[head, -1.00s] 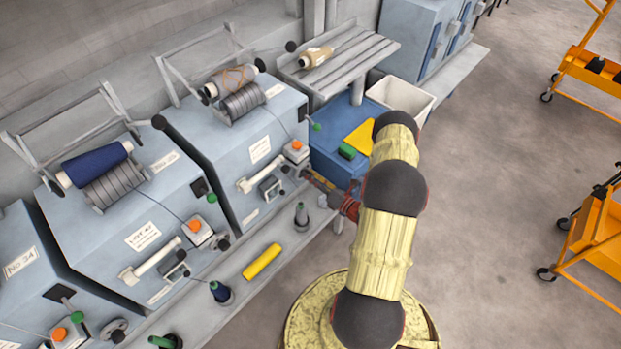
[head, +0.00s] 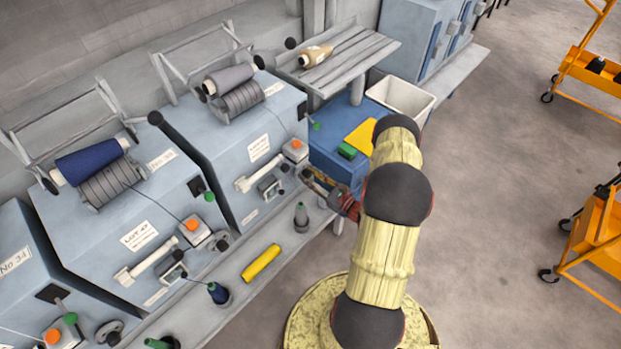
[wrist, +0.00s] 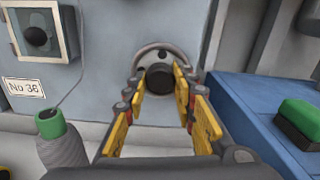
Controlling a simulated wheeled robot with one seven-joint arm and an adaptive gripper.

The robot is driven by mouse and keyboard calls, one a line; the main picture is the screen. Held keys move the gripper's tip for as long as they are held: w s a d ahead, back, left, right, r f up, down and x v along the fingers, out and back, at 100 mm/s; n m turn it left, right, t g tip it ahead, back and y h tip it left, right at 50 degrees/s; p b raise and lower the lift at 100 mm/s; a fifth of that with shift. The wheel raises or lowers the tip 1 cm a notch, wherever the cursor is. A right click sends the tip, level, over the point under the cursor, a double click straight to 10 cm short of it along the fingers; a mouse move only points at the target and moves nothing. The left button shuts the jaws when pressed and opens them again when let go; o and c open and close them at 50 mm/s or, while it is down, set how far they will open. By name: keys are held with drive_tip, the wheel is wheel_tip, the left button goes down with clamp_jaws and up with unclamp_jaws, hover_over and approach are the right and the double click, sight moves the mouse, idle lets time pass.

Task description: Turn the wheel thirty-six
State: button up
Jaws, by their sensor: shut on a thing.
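The wheel (wrist: 168,46) is a grey ring with a dark round hub (wrist: 159,80) on the pale blue machine front, at top centre in the wrist view. A label reading No 36 (wrist: 23,87) is on the same front to the left. My gripper (wrist: 159,92) points at the wheel, its yellow-padded fingers on either side of the dark hub and shut on the wheel. The finger contact itself is partly hidden. In the head view my gripper (head: 318,184) reaches the right end of the machine (head: 220,150), and covers most of the wheel.
A green-tipped grey bobbin (wrist: 62,145) stands on the ledge at left. A blue box (wrist: 245,115) with a green block (wrist: 300,120) is close at right. A yellow tube (head: 261,262) lies on the ledge. The floor at right is open before orange carts (head: 595,220).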

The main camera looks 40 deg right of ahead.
drive_tip(key=shift+s+f+n+b, duration=0.15)
drive_tip(key=shift+n+b, duration=0.15)
drive_tip(key=shift+n, duration=1.3)
drive_tip(key=o, duration=1.2)
drive_tip(key=shift+c, duration=0.2)
drive_tip(key=s, duration=1.1)
drive_tip(key=shift+s+d, duration=0.35)
drive_tip(key=shift+d, duration=0.1)
